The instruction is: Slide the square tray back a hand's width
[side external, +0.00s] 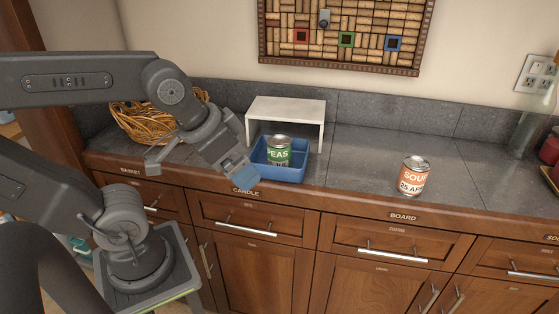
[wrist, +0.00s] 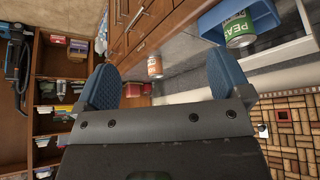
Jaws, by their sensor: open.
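The blue square tray (side external: 288,174) sits near the front edge of the grey counter, in front of and partly under a small white stand (side external: 287,106). A green PEAS can (side external: 278,152) stands in it. My gripper (side external: 238,176) is at the tray's left front corner, in front of the counter; whether it touches the tray I cannot tell. In the wrist view my gripper (wrist: 157,86) is open, its two blue finger pads wide apart with nothing between them. That view is turned over; the tray (wrist: 264,14) and PEAS can (wrist: 239,29) show at upper right.
A wicker basket (side external: 145,122) is at the left back. A low backsplash (side external: 372,122) closes the counter's rear.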

